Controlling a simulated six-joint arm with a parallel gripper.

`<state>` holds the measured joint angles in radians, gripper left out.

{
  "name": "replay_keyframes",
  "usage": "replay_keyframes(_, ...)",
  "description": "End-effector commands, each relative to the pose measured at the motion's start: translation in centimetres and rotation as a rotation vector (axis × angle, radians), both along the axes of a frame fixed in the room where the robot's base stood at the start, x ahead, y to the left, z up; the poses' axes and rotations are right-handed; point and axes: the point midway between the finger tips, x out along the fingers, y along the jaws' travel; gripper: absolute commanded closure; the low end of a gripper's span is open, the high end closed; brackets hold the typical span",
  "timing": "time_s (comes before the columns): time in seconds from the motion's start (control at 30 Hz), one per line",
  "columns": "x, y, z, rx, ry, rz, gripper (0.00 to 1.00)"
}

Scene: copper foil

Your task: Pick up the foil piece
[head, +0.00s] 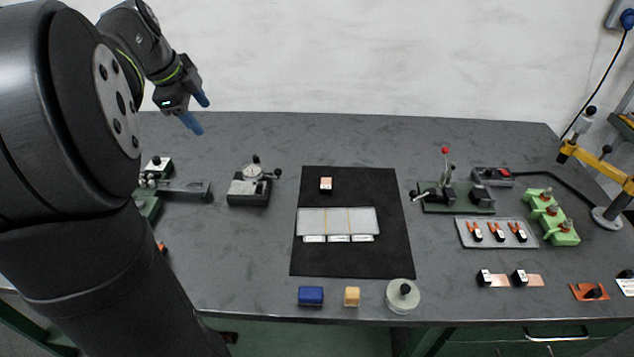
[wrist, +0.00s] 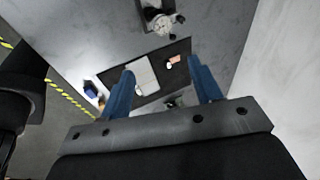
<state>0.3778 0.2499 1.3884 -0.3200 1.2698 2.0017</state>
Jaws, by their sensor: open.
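A small block with a copper-coloured top (head: 326,184), which looks like the foil piece, sits on the upper left part of the black mat (head: 380,190). It also shows small and pale in the wrist view (wrist: 173,62). My gripper (head: 200,115) is raised at the upper left of the head view, well apart from the block. Its two blue fingers are spread and empty; in the wrist view my gripper (wrist: 160,66) has the mat visible beyond the gap. Two copper-coloured strips (head: 501,281) with black and white blocks lie at the right front.
A pale tray (head: 338,220) lies on the mat. Small fixtures (head: 250,186) flank the mat on the grey table. The back strip is clear.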

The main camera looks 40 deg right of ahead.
Motion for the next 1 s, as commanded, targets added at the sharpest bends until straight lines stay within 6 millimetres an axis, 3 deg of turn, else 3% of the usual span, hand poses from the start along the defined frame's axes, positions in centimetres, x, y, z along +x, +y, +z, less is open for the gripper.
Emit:
replay_keyframes(0.47,-4.6,-9.6,-6.4,0.014,0.159,0.608,0.42)
replay_keyframes(1.0,-13.3,-19.4,-12.7,-0.139,0.296,1.267,0.42)
